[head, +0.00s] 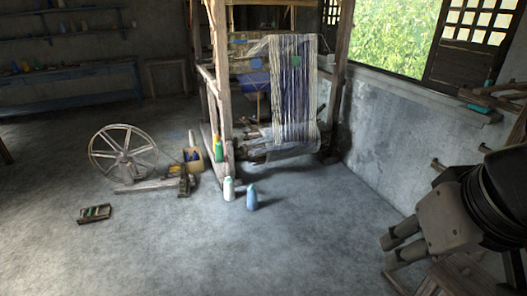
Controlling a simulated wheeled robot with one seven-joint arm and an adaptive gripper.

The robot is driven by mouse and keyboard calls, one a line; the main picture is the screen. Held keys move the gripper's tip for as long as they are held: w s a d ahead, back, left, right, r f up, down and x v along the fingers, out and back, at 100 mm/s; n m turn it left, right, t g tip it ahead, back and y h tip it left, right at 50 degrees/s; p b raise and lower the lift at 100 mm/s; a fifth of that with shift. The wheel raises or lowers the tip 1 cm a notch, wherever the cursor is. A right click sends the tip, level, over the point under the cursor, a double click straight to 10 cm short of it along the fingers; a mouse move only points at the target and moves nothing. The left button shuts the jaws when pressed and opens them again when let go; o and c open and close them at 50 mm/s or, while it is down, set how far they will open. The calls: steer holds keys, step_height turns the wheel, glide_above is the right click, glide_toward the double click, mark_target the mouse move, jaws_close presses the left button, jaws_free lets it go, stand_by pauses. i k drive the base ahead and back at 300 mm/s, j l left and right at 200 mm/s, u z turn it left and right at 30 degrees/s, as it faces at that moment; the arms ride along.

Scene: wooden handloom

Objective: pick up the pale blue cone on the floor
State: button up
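The pale blue cone (252,199) stands upright on the grey floor in the head view, in front of the loom and a little right of a white cone (229,190). The two cones are close together with a small gap between them. My gripper (386,252) is at the lower right of the view, well to the right of the pale blue cone and apart from it. Its two fingers point left and are spread, with nothing seen between them.
The wooden loom (222,90) with hanging threads stands behind the cones. A spinning wheel (123,152), a small box (193,160) and a small rack (95,213) are to the left. A wooden stool-like piece (462,272) is below my gripper. The floor in front of the cones is clear.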

mark_target(252, 204)
steer(key=i, duration=1.55)
steer(key=i+u, duration=0.1)
steer(key=i, duration=0.5)
steer(key=i+l+u, duration=0.1)
steer(key=i, duration=0.45)
steer(key=i+l+u, duration=0.1)
steer(key=i, duration=0.5)
steer(key=i+l+u, duration=0.1)
steer(key=u, duration=0.85)
